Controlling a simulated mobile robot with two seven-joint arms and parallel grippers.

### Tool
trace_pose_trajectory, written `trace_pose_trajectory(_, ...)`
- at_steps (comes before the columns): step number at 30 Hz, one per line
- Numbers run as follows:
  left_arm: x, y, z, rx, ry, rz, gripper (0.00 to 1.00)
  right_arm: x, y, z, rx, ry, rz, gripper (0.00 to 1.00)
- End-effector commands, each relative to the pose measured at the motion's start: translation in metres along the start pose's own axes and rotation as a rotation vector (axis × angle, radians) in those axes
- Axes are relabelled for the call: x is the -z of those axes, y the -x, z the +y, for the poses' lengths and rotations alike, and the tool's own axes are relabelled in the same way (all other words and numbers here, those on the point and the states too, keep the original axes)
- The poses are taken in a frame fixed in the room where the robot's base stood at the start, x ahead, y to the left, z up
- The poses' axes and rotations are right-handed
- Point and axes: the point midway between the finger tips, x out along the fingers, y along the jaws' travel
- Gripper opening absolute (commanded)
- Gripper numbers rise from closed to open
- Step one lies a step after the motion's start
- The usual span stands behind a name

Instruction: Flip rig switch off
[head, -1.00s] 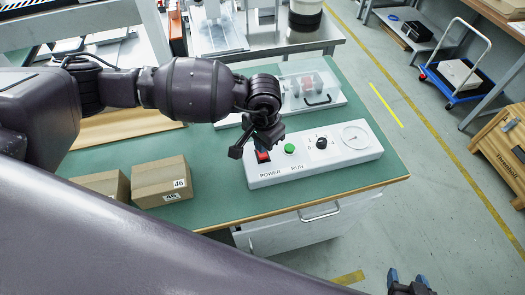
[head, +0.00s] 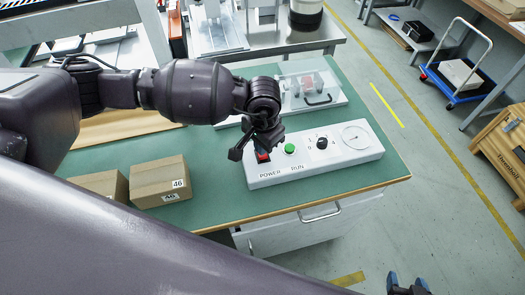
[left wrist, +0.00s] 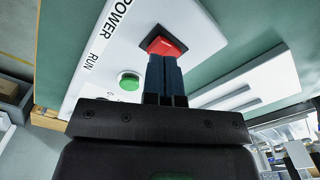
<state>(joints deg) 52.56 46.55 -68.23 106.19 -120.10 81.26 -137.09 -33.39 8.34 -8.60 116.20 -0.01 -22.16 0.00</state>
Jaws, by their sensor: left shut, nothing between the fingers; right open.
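The white rig control box (head: 335,163) sits on the green bench top. It carries a red power switch (head: 263,156) at its left end, a green run button (head: 290,149), a black knob (head: 322,143) and a round gauge. My left gripper (head: 250,150) is shut and empty, right at the power switch. In the left wrist view its fingertips (left wrist: 165,62) overlap the near edge of the red rocker (left wrist: 165,46); I cannot tell whether they press on it. My right gripper (head: 408,284) is open at the bottom edge, away from the bench.
Two cardboard boxes (head: 160,182) stand on the bench to the left. A clear-covered fixture (head: 310,88) sits behind the control box. A drawer handle (head: 320,214) juts from the bench front. The floor to the right is clear up to a blue cart (head: 455,80).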

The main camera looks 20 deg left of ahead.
Motion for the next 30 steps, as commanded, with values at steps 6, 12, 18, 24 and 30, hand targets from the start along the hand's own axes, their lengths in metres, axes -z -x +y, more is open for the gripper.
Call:
trace_pose_trajectory(6, 0.0, -0.003, 0.0, 0.0, 0.0, 0.0, 0.0, -0.003, -0.001, 0.0, 0.0, 0.0, -0.004, 0.58)
trace_pose_trajectory(12, 0.0, -0.006, 0.0, 0.0, 0.0, 0.0, 0.0, -0.006, -0.002, -0.001, 0.001, 0.0, -0.008, 0.58)
trace_pose_trajectory(18, 0.0, -0.008, 0.0, 0.0, 0.0, -0.001, 0.0, -0.008, -0.002, -0.001, 0.001, 0.0, -0.011, 0.58)
trace_pose_trajectory(24, 0.0, -0.011, 0.0, 0.0, 0.0, -0.001, 0.0, -0.01, -0.003, -0.001, 0.001, 0.0, -0.014, 0.58)
trace_pose_trajectory(30, 0.0, -0.013, 0.0, 0.0, 0.0, -0.001, 0.0, -0.013, -0.004, -0.001, 0.002, 0.0, -0.017, 0.58)
